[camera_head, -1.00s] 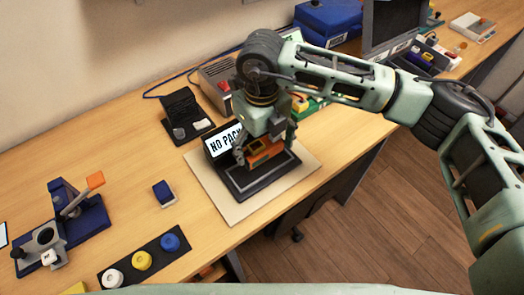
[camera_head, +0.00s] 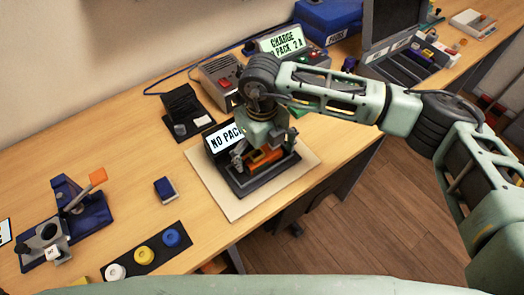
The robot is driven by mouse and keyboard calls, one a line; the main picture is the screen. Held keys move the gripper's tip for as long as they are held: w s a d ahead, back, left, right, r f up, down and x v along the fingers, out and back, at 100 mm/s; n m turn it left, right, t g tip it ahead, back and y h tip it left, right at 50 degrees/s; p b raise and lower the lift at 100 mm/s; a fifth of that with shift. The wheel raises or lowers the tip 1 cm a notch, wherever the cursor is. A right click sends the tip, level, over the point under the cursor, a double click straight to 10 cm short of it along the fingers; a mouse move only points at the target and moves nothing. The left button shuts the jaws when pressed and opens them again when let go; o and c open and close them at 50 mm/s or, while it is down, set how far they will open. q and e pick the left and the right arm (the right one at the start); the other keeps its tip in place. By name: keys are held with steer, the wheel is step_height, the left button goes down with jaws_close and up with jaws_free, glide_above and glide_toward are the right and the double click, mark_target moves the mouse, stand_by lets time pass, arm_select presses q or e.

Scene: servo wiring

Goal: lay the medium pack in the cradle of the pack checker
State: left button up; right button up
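The pack checker (camera_head: 238,188) is a black unit on a pale square mat, left of the picture's middle. Its tilted screen (camera_head: 222,140) reads "NO PACK", partly covered by my gripper. The gripper hides much of the pack and cradle, so I cannot tell whether the pack touches the cradle. My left gripper is not in view.
A charger with a "CHARGE" screen (camera_head: 284,42) stands behind my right arm. A black stand (camera_head: 186,110), a small blue block (camera_head: 164,190), a blue lever fixture (camera_head: 75,215) and a strip of round buttons (camera_head: 146,252) are to the left. A sectioned tray (camera_head: 410,65) is at back right.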

mark_target(262, 150)
stand_by(0.3)
steer(key=shift+r, duration=0.25)
step_height(262, 150, up, 10)
steer(key=b, duration=0.3)
steer(key=shift+r, duration=0.9)
